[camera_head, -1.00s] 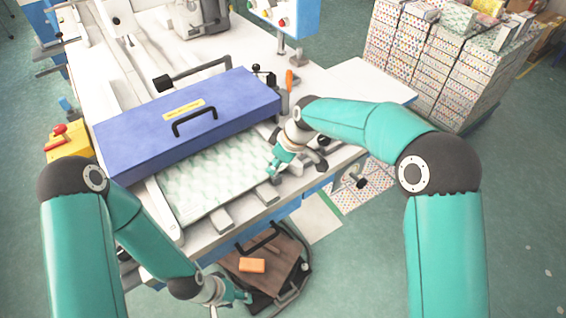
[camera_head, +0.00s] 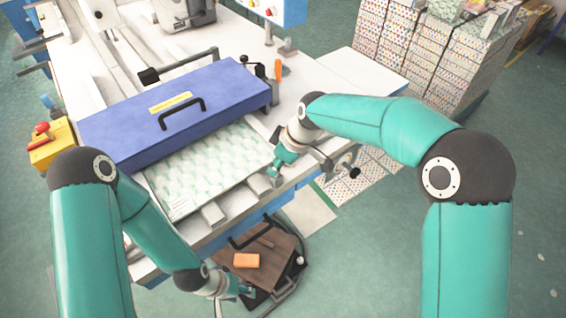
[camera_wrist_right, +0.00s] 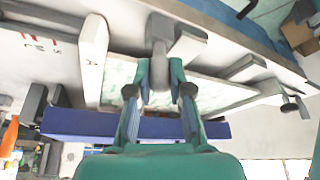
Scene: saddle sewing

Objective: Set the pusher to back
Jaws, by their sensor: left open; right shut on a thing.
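The pusher, a grey piece (camera_wrist_right: 159,38), sits between the fingers of my right gripper (camera_wrist_right: 159,88) in the right wrist view. The gripper is shut on it. In the head view my right gripper (camera_head: 275,177) is at the front right corner of the patterned sheet stack (camera_head: 215,165), near the table's front edge. The pusher is mostly hidden by the gripper there. My left gripper (camera_head: 244,292) is open and empty, low beside the dark wooden seat below the table.
A blue cover (camera_head: 172,108) with a black handle lies behind the stack. Pale blocks (camera_head: 213,213) line the table's front edge. An orange block (camera_head: 246,260) lies on the seat (camera_head: 270,246). Stacked packs (camera_head: 425,60) stand back right.

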